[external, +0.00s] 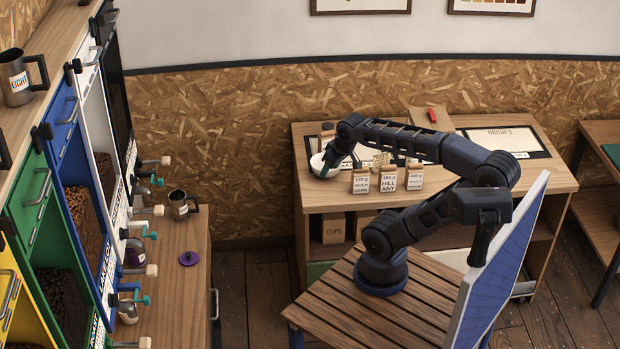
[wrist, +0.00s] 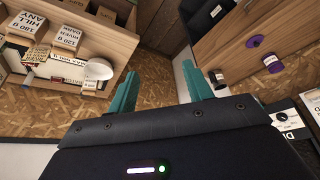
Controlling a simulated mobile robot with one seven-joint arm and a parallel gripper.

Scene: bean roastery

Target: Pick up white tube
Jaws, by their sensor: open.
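I cannot make out a clear white tube in either view. A white rounded bowl-like thing (external: 317,161) stands at the left end of the wooden table, and it also shows in the wrist view (wrist: 98,69), left of my fingers. My gripper (external: 329,163) points down over that end of the table, its teal fingertips overlapping the white thing in the external view. In the wrist view my gripper (wrist: 159,72) is open, with nothing between its teal fingers but the floor and wall behind.
Labelled tan packets (external: 388,183) stand close by on the table (external: 550,177). A box with a red item (external: 432,115) lies at the back.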

